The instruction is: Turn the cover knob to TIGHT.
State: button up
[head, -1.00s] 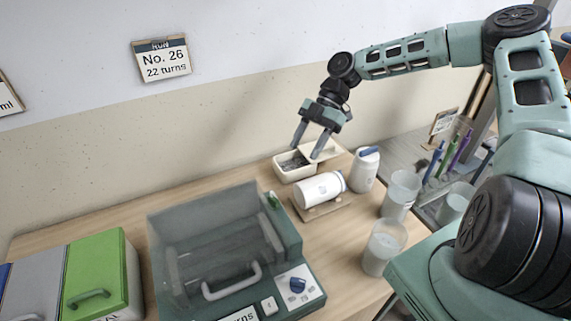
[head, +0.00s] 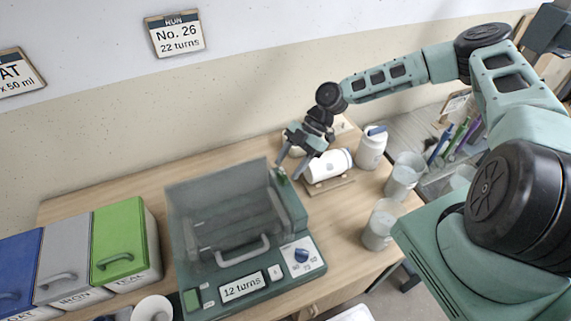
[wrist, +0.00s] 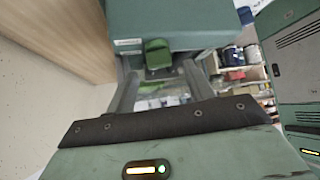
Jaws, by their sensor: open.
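A dark green machine (head: 298,213) with a clear cover (head: 222,205) stands on the table in the head view; the cover looks down. A small green knob (head: 281,173) sits at its back right corner. In the wrist view the green knob (wrist: 157,52) is just beyond my fingertips, centred between them, with a pale label to its left too small to read. My gripper (head: 289,168) is open and empty, pointing down at this corner. The gripper (wrist: 158,72) does not appear to touch the knob. Which way the knob is set cannot be told.
The machine front has a blue dial (head: 301,255) and a "12 turns" display (head: 242,287). Clear cups (head: 404,178) stand right. Lidded bins (head: 125,245) stand left.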

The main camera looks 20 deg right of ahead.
aim_at(282, 178)
jog(key=shift+p+x, duration=0.3)
jog(key=shift+x, duration=0.95)
jog(key=c, duration=1)
